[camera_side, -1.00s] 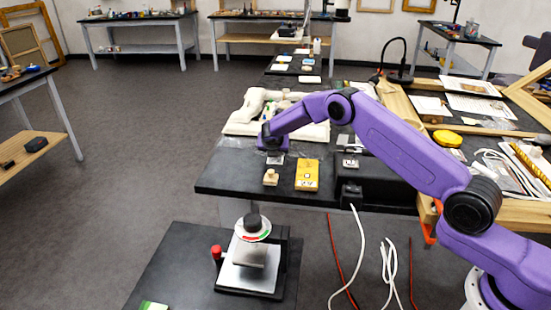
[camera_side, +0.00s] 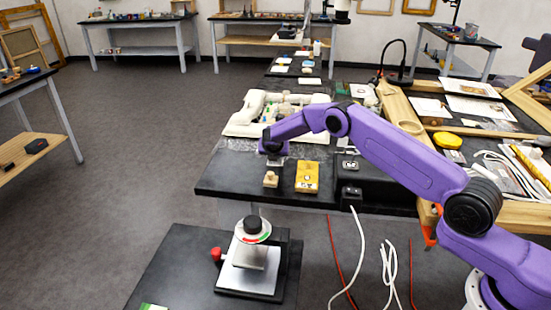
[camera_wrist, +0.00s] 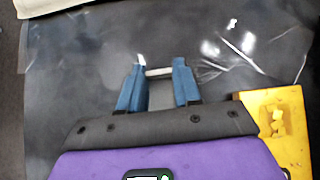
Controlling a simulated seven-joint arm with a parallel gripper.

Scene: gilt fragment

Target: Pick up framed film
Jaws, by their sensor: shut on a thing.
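My gripper (camera_wrist: 159,75) has blue fingers, set a little apart with a small flat grey piece between them. A pale strip (camera_wrist: 159,72) runs along its far edge between the fingertips. This piece appears to be the framed film (camera_wrist: 161,97), and the fingers are closed on its sides. In the side view my gripper (camera_side: 274,161) points down, low over the near left part of the black table. The film is too small and hidden there to make out. I cannot tell whether it still touches the table.
A yellow box (camera_side: 307,177) lies right of my gripper, and a small wooden piece (camera_side: 270,179) stands in front. A clear glossy sheet (camera_wrist: 235,50) lies beyond the fingers. A white tray (camera_side: 240,124) is behind. A stand with a round dial (camera_side: 252,230) is lower front.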

